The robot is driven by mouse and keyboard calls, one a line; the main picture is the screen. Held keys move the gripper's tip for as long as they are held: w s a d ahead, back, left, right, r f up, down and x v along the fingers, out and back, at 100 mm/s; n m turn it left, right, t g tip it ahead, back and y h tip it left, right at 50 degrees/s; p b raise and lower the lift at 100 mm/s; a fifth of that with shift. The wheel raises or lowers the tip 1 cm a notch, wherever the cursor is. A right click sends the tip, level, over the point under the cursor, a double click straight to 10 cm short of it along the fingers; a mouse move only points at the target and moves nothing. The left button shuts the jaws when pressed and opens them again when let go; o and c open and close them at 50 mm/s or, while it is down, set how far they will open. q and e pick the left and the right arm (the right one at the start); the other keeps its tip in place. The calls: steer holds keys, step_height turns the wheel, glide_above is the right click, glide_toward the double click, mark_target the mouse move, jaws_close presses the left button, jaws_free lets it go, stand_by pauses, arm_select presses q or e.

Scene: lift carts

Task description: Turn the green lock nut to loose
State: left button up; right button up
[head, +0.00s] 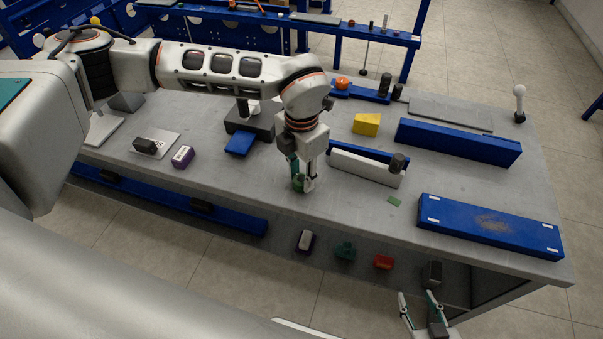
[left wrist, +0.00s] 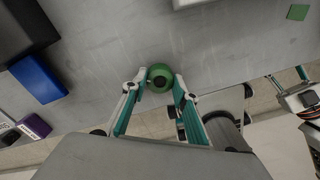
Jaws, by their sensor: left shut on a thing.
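The green lock nut (head: 298,186) is a round green knob with a dark centre, near the front edge of the grey workbench. In the left wrist view the nut (left wrist: 160,70) sits between my left fingertips. My left gripper (head: 303,184) points down and is shut on the nut; its fingers (left wrist: 160,84) touch the nut's sides. The nut's lower part is hidden. My right gripper (head: 419,298) is low in front of the bench, its fingers apart and empty, far from the nut.
A white bar (head: 365,168) lies just right of my left gripper. A blue block (head: 240,144) and a purple block (head: 183,157) lie to the left. A long blue beam (head: 480,220) lies to the right. A small green square (head: 394,201) marks the bench.

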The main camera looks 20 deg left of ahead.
mark_target(301, 178)
arm_select(q)
steer(key=shift+n, duration=0.3)
steer(key=o, duration=1.1)
steer(key=shift+r, duration=0.1)
step_height(301, 178, up, 12)
stand_by(0.5)
